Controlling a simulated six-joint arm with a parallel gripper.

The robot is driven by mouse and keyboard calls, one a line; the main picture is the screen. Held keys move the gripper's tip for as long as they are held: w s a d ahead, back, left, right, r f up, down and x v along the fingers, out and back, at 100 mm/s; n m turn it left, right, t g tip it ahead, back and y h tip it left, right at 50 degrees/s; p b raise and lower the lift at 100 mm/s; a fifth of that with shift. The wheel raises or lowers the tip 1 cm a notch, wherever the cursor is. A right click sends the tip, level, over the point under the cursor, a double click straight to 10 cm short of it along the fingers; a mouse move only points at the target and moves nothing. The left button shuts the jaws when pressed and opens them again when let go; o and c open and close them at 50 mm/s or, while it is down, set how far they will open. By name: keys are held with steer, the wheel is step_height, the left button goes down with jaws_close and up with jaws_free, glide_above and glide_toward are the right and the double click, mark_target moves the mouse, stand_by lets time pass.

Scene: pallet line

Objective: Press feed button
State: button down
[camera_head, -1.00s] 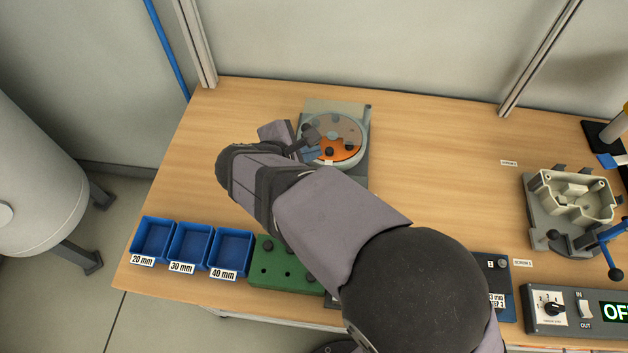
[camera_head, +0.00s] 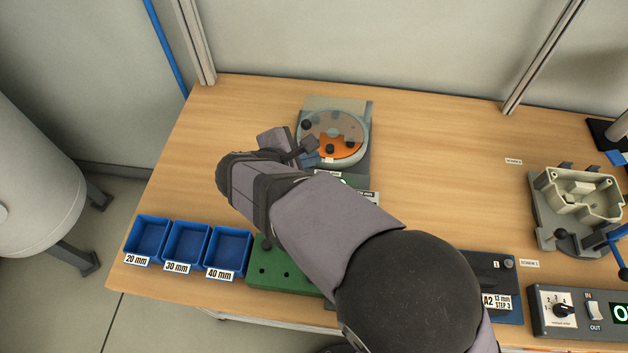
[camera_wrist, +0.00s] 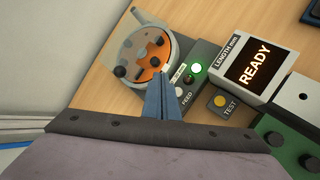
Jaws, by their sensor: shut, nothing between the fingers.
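The round feeder (camera_head: 350,112) has an orange and clear disc with black knobs, at the back centre of the bench.
A "READY" length display (camera_wrist: 254,67) and a yellow "TEST" button (camera_wrist: 219,101) stand right of the feeder. Blue bins (camera_head: 186,246) and a green block (camera_head: 285,277) line the front left. A fixture (camera_head: 575,205) stands at right.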

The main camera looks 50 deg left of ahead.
steer(key=shift+f+b, duration=1.75)
steer(key=shift+f, duration=0.95)
steer(key=shift+f, duration=0.1)
steer(key=shift+f+b, duration=0.35)
steer(key=shift+b, duration=0.05)
steer(key=shift+f+b, duration=0.4)
steer(key=shift+f, duration=0.05)
stand_by(0.6)
steer(key=shift+r, duration=0.1)
stand_by(0.3)
steer(key=shift+r+p, duration=0.7)
steer(key=shift+r, duration=0.15)
step_height(320, 180, up, 5)
steer(key=p, duration=0.3)
steer(key=shift+p, duration=0.4)
